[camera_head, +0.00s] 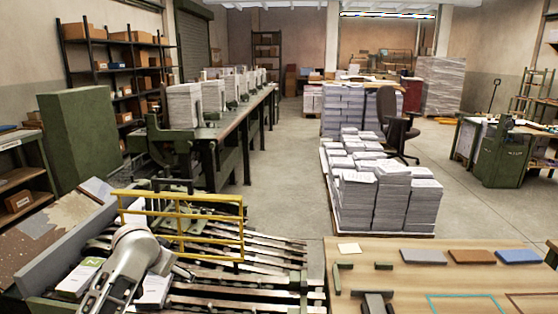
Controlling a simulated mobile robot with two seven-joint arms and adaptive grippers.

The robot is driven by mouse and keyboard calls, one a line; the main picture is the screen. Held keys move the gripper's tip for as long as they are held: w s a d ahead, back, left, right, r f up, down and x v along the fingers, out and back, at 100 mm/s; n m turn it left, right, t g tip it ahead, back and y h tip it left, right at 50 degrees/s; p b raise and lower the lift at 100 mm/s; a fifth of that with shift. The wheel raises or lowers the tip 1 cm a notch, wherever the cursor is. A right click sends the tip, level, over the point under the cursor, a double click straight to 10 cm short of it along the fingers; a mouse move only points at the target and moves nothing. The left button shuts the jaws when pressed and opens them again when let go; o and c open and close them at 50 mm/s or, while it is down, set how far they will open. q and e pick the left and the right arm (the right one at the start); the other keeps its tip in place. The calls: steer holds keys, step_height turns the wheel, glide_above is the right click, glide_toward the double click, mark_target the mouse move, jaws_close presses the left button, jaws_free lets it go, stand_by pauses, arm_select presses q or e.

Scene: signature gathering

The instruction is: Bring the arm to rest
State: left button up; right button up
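One of my arms, pale grey (130,250), comes in from the bottom left and bends over a slatted metal conveyor (270,277). I take it as my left arm. A small dark part at its end, likely my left gripper (181,270), is beside a white stack of paper (154,290). Its fingers are too small and covered to tell whether they are open or shut, or whether they touch the stack. Another stack with a green mark (80,279) lies left of the arm. My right gripper does not show.
A yellow guard rail (190,225) stands across the conveyor behind my arm. A wooden table (405,276) at the right bears grey, brown and blue pads (518,257) and a dark tool (374,301). Paper stacks on a pallet (388,200) stand behind it. Open floor (290,190) lies between.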

arm_select(q)
steer(key=shift+m, duration=0.5)
steer(key=s+f, duration=0.4)
steer(key=s, duration=0.1)
steer(key=s+f, duration=0.2)
steer(key=shift+s+d+f, duration=0.15)
steer(key=shift+d, duration=0.1)
steer(key=s+a+f+m+y, duration=0.1)
steer(key=s+a+f+y, duration=0.1)
steer(key=s, duration=1.3)
steer(key=s+a+f+m+y, duration=0.1)
steer(key=s+a+f, duration=0.15)
steer(key=s, duration=1.35)
steer(key=w+d+f+n+t+h, duration=0.1)
steer(key=d+f+h, duration=0.5)
steer(key=d+f, duration=0.6)
steer(key=d+n+t, duration=0.1)
steer(key=d, duration=0.3)
steer(key=shift+w+f+n+t+h, duration=0.3)
steer(key=shift+w+f+t+h, duration=0.05)
steer(key=shift+w+t+h, duration=0.05)
